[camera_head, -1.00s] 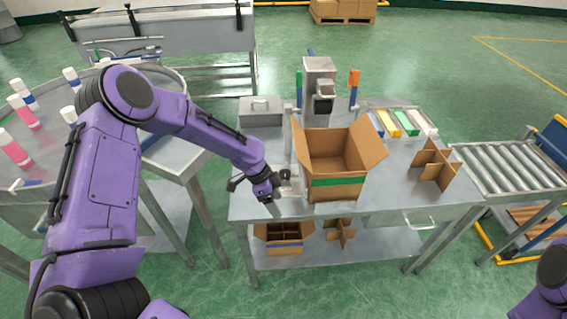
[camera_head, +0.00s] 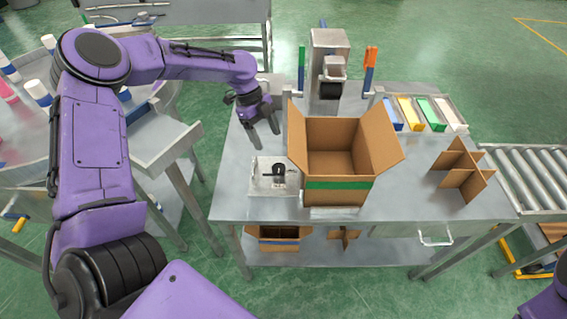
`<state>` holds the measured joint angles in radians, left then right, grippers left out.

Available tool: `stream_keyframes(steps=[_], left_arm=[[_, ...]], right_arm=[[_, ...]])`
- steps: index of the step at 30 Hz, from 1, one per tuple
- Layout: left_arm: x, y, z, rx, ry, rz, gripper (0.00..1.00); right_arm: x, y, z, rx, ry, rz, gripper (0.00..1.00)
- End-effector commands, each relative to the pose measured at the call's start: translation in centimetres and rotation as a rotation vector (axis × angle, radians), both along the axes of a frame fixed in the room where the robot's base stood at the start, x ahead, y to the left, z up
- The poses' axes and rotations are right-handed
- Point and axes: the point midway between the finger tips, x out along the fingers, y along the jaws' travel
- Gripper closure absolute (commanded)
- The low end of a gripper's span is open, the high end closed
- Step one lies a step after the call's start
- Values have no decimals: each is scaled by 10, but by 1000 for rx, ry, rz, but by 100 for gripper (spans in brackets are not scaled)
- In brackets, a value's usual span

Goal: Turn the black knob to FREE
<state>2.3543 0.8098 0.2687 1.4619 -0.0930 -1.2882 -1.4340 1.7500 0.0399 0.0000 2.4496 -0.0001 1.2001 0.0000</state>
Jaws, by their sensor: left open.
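The black knob (camera_head: 279,170) sits on a small pale metal plate (camera_head: 259,186) at the left front of the steel table. A thin dark bar sticks out to the left of the knob. Any lettering on the plate is too small to read. My left gripper (camera_head: 265,138) is open and empty, fingers pointing down, behind the plate and apart from the knob. My right gripper is out of the picture; only a purple piece of that arm shows at the bottom right corner.
An open cardboard box (camera_head: 338,189) with a green band stands just right of the plate. A grey press machine (camera_head: 328,62) stands behind it. A cardboard divider (camera_head: 462,168) and a tray of coloured items (camera_head: 424,113) are at the right.

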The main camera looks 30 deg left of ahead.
Motion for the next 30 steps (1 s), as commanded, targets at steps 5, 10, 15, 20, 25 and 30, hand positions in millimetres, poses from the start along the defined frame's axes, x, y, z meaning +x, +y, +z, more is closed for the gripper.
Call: stream_keyframes(steps=[5,10,15,20,25,30], left_arm=[[3,-5,-21,1,10,1,29],[2,-20,-58,3,15,3,29],[1,-32,-88,3,12,4,29],[1,-39,-102,2,9,2,29],[2,-40,-105,2,8,2,29],[2,-40,-105,2,8,2,55]], right_arm=[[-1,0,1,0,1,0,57],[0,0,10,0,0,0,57],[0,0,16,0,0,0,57],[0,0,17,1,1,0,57],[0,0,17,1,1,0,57],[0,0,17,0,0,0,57]])
